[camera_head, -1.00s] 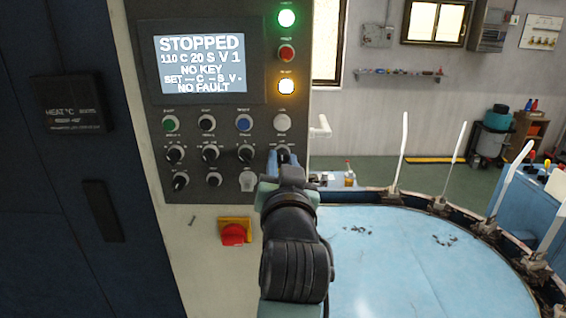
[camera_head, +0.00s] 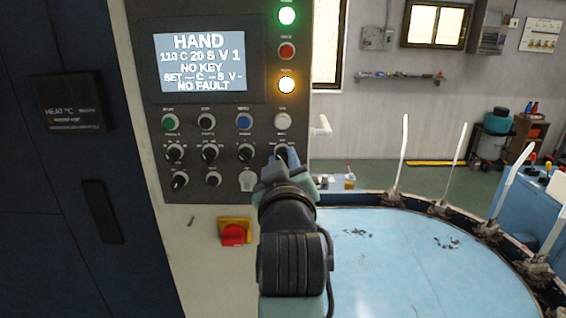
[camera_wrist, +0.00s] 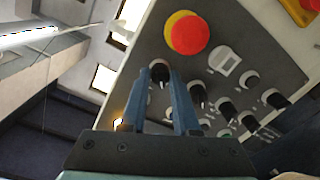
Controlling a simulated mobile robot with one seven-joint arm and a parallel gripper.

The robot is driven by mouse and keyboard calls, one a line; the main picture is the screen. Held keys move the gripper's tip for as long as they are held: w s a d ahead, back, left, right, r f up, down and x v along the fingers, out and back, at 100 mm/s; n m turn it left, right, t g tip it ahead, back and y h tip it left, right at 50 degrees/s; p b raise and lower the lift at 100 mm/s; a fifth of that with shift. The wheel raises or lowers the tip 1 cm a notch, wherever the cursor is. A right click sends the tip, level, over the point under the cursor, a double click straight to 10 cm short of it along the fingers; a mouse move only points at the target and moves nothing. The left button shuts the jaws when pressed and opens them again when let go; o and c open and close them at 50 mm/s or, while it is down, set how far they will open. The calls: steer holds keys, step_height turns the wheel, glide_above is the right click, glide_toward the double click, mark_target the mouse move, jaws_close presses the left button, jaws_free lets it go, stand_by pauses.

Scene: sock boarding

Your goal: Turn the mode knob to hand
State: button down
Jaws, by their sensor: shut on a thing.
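The mode knob (camera_head: 283,150) is a black knob at the right end of the upper knob row on the dark control panel (camera_head: 258,22). It also shows in the wrist view as a black knob (camera_wrist: 159,67) between my blue fingertips. My gripper (camera_head: 283,157) is shut on this knob; in the head view the fingers and wrist hide much of it. The panel's display (camera_head: 202,62) reads HAND on its top line, with NO KEY and NO FAULT below.
Several other knobs, such as the nearest one (camera_head: 246,153), sit close to the left. A red rotary switch (camera_head: 233,234) is below. In the wrist view, a red mushroom button (camera_wrist: 189,34) lies near the fingertips. A blue round table (camera_head: 420,270) spreads to the right.

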steer(key=shift+n, duration=0.5)
steer(key=c, duration=0.6)
jaws_free()
steer(key=shift+c, duration=0.2)
steer(key=shift+s, duration=0.1)
steer(key=s+b, duration=0.4)
steer(key=s, duration=0.8)
steer(key=shift+s+d+r, duration=0.2)
steer(key=shift+s+r, duration=0.05)
steer(key=shift+s, duration=0.15)
